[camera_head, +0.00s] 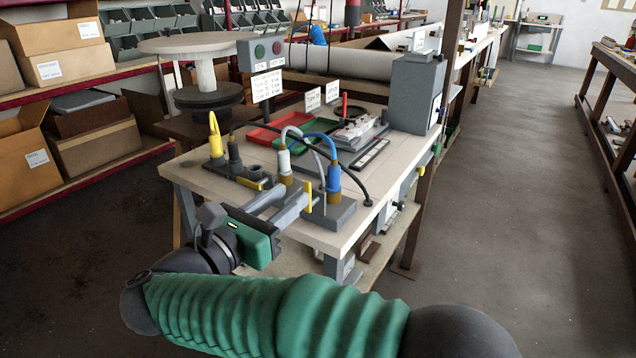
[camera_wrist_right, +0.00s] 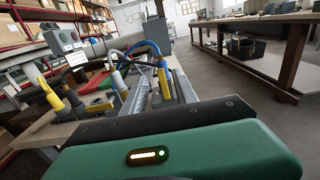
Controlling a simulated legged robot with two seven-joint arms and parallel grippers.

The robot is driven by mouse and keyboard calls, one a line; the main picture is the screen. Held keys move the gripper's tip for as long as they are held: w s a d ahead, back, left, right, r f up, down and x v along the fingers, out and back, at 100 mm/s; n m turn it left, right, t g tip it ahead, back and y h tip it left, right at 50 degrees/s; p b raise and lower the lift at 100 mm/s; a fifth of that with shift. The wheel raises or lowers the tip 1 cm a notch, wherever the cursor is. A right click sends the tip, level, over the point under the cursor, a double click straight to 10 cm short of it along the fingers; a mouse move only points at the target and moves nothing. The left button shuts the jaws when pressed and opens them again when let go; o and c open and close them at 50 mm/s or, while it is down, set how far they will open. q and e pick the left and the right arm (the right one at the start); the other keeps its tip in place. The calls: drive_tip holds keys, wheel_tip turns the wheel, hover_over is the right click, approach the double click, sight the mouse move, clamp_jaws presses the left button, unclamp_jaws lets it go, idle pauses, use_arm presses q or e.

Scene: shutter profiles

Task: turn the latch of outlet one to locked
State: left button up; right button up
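Several plugs stand in grey outlet blocks on the bench: a yellow plug (camera_head: 215,137), a black plug (camera_head: 234,153), a white plug (camera_head: 284,162) and a blue plug (camera_head: 334,180). A yellow latch bar (camera_head: 307,186) stands upright near the blue plug; it also shows in the wrist view (camera_wrist_right: 163,82). Another yellow bar (camera_head: 250,184) lies flat further left. I cannot tell which belongs to outlet one. My right gripper (camera_head: 287,199) is open, its grey fingers apart, just left of the upright bar. Whether it touches the bar is unclear. My left gripper is out of view.
Black, white and blue cables arch over the blocks. Behind are a red tray (camera_head: 272,131), a green tray (camera_head: 312,137) and a grey cabinet (camera_head: 413,92). A signal box (camera_head: 261,52) stands at the back. The floor right of the bench is clear.

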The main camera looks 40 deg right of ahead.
sight(308, 182)
drive_tip(key=b+x, duration=0.1)
drive_tip(key=x, duration=0.8)
drive_tip(key=shift+w+d+b, duration=0.15)
drive_tip(key=shift+d+b, duration=0.2)
drive_tip(key=shift+d, duration=0.05)
drive_tip(key=shift+a, duration=0.1)
drive_tip(key=shift+c, duration=0.2)
clamp_jaws()
